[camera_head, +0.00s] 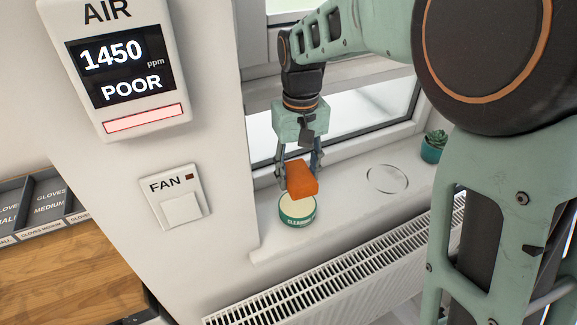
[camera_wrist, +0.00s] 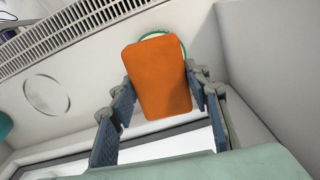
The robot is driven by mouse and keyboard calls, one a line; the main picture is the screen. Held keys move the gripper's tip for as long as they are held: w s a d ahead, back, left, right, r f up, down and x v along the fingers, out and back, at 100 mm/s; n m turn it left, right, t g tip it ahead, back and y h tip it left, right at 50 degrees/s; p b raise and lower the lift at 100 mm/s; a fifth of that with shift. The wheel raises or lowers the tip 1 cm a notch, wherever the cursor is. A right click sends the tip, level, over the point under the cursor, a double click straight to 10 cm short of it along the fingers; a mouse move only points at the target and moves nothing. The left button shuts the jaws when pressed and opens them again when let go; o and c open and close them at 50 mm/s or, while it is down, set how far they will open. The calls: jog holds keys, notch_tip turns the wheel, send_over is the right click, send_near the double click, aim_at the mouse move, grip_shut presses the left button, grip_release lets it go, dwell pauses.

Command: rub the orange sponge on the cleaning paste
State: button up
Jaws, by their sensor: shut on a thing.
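My gripper (camera_head: 300,170) points down over the window sill and is shut on the orange sponge (camera_head: 302,180). In the wrist view the sponge (camera_wrist: 160,78) sits between the two fingers of my gripper (camera_wrist: 158,105). The cleaning paste (camera_head: 297,209) is a round green tin with a pale top and lettering on its side, standing on the sill directly below the sponge. The sponge overlaps the tin's back right part in the head view. I cannot tell whether it touches the paste. In the wrist view the sponge hides nearly all of the tin; only a green rim (camera_wrist: 182,42) shows.
The white sill (camera_head: 345,205) has a circle outline (camera_head: 387,179) to the right of the tin and a small potted plant (camera_head: 433,147) farther right. A radiator (camera_head: 345,265) runs below. The window stands behind. A fan switch (camera_head: 172,196) and an air display reading POOR (camera_head: 118,70) are on the left wall.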

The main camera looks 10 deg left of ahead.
aim_at(298, 204)
jog(key=shift+w+f, duration=0.1)
jog(key=shift+f, duration=0.1)
jog(key=shift+f+b, duration=2.4)
jog(key=shift+f, duration=0.5)
jog(key=shift+f, duration=0.55)
jog(key=shift+r, duration=0.1)
notch_tip(298, 204, up, 7)
jog(key=p, duration=0.5)
dwell(0.6)
jog(key=d+f+m+p, duration=0.2)
jog(key=d+f+m, duration=0.1)
jog(key=d, duration=0.7)
jog(key=w+d+f+m+p, duration=0.1)
jog(key=d+f+m+p, duration=0.2)
jog(key=d, duration=0.8)
jog(key=shift+d+f, duration=0.2)
jog(key=shift+f, duration=0.1)
